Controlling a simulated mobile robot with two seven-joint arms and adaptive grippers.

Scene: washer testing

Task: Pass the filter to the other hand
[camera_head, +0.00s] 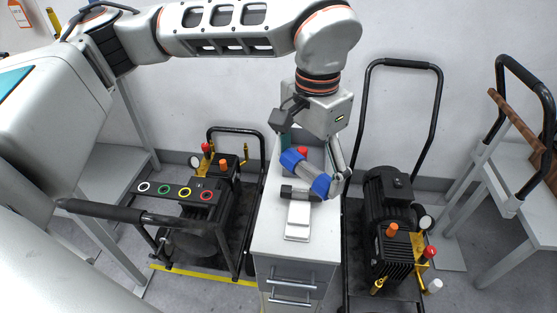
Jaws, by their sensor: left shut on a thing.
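The filter (305,172) is a grey cylinder with blue ends, in the middle of the head view, tilted down to the right. My left gripper (328,172) reaches down from above and is shut on it, with one finger at its right end. The filter shows above the top of a white drawer cabinet; whether it touches anything there, I cannot tell. My right gripper is not in view.
On the white cabinet (262,222) are a white box (298,222), a dark cylindrical piece (290,191) and a red-topped item (302,151). Black-framed pump carts stand on both sides, the left one with a black handle (100,210), the right one with a motor (388,205).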

